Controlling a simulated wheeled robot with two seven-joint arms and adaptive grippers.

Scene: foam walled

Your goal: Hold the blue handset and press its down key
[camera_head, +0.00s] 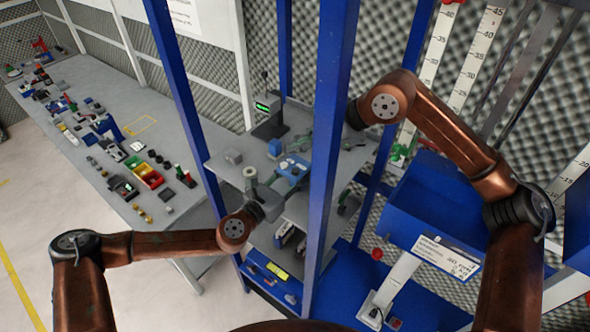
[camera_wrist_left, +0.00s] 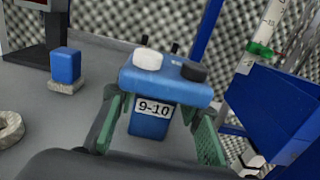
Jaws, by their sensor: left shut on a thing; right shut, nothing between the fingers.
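The blue handset (camera_head: 294,165) is above the grey bench, left of the blue post. In the left wrist view the handset (camera_wrist_left: 165,78) has a white round key, a black round key and a "9-10" label; which key is down cannot be read. My left gripper (camera_head: 277,192) is shut on the handset, its green fingers on either side of the lower body in the left wrist view. My right arm reaches in behind the post. What seems to be its gripper (camera_head: 303,143), shut and empty, shows just beyond the handset, partly hidden.
The blue post (camera_head: 332,130) stands close to both arms. A blue bin (camera_head: 430,205) is at right. A cluttered long table (camera_head: 95,125) is at left.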

